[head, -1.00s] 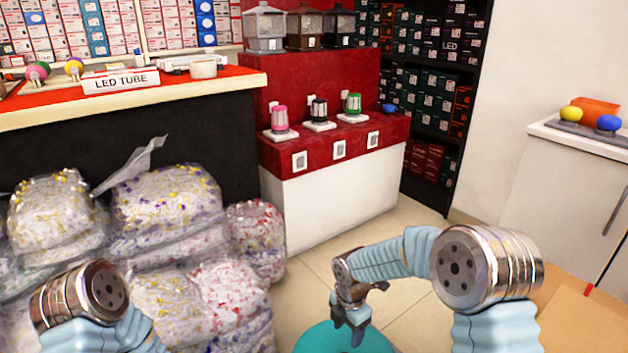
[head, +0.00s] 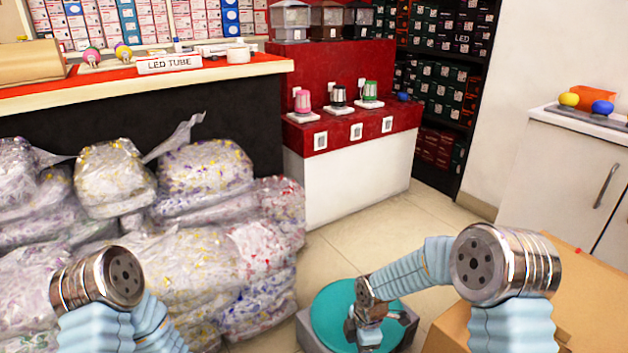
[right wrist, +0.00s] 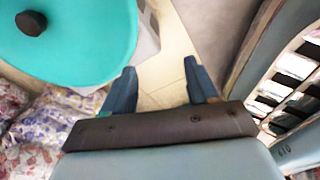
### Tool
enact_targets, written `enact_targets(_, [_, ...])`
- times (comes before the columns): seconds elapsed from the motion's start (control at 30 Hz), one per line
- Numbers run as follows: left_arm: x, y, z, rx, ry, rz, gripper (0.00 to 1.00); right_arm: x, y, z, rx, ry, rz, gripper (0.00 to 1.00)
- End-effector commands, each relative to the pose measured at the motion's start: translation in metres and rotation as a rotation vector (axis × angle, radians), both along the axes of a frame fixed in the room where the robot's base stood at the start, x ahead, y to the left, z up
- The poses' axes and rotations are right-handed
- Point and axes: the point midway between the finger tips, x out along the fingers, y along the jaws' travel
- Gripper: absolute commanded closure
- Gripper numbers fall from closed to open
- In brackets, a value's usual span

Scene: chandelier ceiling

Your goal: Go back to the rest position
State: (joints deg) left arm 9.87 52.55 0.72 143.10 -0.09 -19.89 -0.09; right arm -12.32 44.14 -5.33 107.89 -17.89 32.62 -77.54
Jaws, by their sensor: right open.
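My right gripper (head: 368,330) hangs low in front of me in the head view, over the front right part of a teal round lid or disc. In the right wrist view its two fingers (right wrist: 162,90) are spread apart with only floor between them. My right arm bends down to it from the right. My left arm shows at the lower left of the head view, but its gripper is out of sight.
The teal disc (head: 335,305) tops a grey base. A cardboard box (head: 560,290) stands at the right. Plastic bags (head: 205,175) are piled at the left, before a red-topped counter (head: 255,69). Tiled floor (head: 430,222) is clear ahead.

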Motion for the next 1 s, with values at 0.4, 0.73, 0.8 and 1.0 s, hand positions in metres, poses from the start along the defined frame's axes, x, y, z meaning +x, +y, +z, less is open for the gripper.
enact_targets(0.4, [0.000,0.000,0.000,0.000,0.000,0.000,0.57,-0.095,-0.004,-0.085,0.163,0.195,-0.962,0.42])
enact_targets(0.73, [-0.001,0.000,0.023,0.000,0.002,-0.001,0.57,-0.184,-0.017,-0.089,0.206,0.385,-1.917,0.42])
enact_targets(0.8, [-0.001,-0.001,0.044,-0.001,0.000,-0.003,0.57,-0.183,-0.015,-0.069,0.207,0.383,-1.906,0.42])
enact_targets(1.0, [-0.003,-0.004,0.097,-0.002,0.001,-0.009,0.57,-0.184,-0.013,-0.016,0.206,0.384,-1.897,0.42])
